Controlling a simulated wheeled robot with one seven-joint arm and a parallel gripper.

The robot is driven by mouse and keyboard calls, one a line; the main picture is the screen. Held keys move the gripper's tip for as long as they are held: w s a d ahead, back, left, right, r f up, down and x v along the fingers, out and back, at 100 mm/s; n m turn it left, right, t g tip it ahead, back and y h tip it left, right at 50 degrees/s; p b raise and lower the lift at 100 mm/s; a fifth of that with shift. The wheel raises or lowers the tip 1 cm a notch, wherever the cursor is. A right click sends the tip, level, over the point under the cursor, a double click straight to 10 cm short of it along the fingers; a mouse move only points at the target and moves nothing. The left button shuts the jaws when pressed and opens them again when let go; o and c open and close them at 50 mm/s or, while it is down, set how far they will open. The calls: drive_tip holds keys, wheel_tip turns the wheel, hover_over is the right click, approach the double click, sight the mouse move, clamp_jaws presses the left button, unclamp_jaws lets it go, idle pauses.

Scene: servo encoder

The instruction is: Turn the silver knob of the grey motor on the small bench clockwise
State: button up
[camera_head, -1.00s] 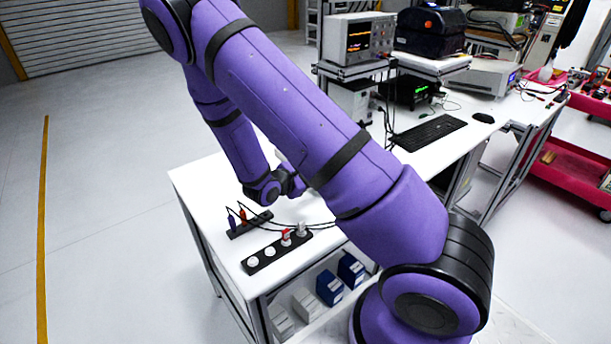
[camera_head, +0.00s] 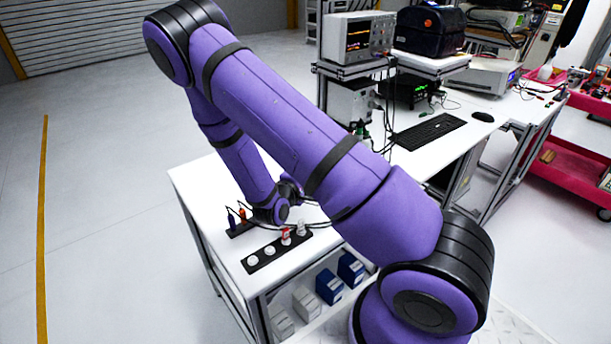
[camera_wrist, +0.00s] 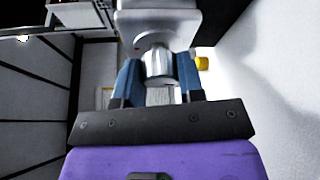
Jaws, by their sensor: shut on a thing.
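In the wrist view the grey motor (camera_wrist: 158,20) is at the top centre, and its silver knob (camera_wrist: 158,65) points toward my gripper (camera_wrist: 159,75). The two blue fingers are on either side of the knob and shut on it. The fingertips and the far part of the knob's contact are partly hard to see. In the head view the motor, the knob and my gripper are hidden behind my purple arm, over the white small bench (camera_head: 200,178).
On the bench, a black strip with round white pieces and a red one (camera_head: 277,250) lies at the front, with a plug strip (camera_head: 240,229) behind it. Dark cables run close to my wrist. A keyboard (camera_head: 427,132) and an oscilloscope (camera_head: 357,38) are on the longer bench behind.

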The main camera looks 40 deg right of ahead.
drive_tip(key=shift+f+m, duration=0.1)
drive_tip(key=shift+m, duration=0.4)
drive_tip(key=shift+h, duration=0.3)
drive_tip(key=o, duration=0.9)
drive_tip(key=shift+a, duration=0.15)
drive_tip(key=v, duration=0.7)
drive_tip(key=shift+s+a, duration=0.1)
drive_tip(key=shift+s, duration=0.1)
